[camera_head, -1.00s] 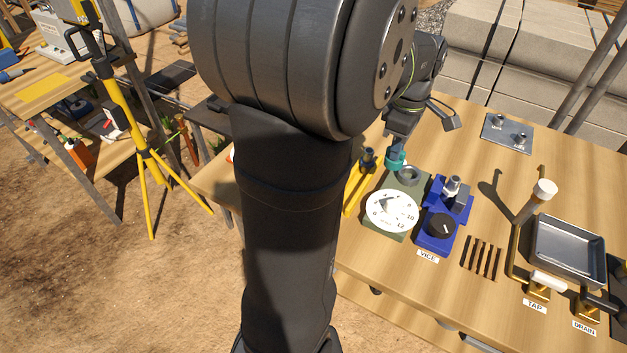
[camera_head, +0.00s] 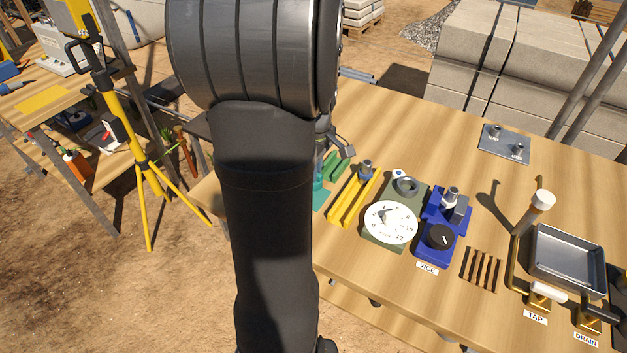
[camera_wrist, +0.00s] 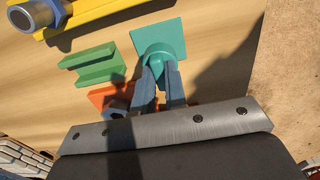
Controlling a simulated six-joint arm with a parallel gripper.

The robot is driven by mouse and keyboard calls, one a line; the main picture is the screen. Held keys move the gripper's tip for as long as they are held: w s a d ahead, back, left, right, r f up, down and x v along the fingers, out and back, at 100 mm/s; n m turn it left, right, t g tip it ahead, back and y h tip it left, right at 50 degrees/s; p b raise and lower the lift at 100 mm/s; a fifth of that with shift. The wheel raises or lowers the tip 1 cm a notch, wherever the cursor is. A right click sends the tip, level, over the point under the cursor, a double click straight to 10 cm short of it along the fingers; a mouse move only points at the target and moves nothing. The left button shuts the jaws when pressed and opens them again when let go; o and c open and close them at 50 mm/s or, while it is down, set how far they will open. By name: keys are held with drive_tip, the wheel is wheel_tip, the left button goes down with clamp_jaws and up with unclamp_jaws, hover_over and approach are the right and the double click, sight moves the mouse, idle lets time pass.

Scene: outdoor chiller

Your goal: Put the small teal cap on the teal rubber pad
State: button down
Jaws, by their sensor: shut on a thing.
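The small teal cap (camera_wrist: 160,50) is between the fingertips of my gripper (camera_wrist: 160,70), which is shut on it. In the wrist view the cap overlaps the near part of the teal rubber pad (camera_wrist: 172,34), a flat square on the wooden table. I cannot tell whether the cap touches the pad or is held just above it. In the head view the cap (camera_head: 319,181) and the pad (camera_head: 322,198) show only in part, at the right edge of my arm, which hides most of my gripper.
Green blocks (camera_wrist: 100,62) and an orange piece (camera_wrist: 103,95) lie close left of the gripper in the wrist view. Yellow rails (camera_head: 348,205), a dial base (camera_head: 376,236) and a blue vice (camera_head: 434,243) stand to the right in the head view. The table edge is near the pad.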

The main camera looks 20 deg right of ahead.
drive_tip(key=shift+w+a+f, duration=0.1)
drive_tip(key=shift+w+f, duration=0.05)
drive_tip(key=shift+f, duration=1.95)
drive_tip(key=shift+f, duration=0.15)
drive_tip(key=c, duration=1.5)
unclamp_jaws()
drive_tip(key=shift+o, duration=0.2)
wheel_tip(320, 180, up, 12)
drive_tip(key=shift+r, duration=0.15)
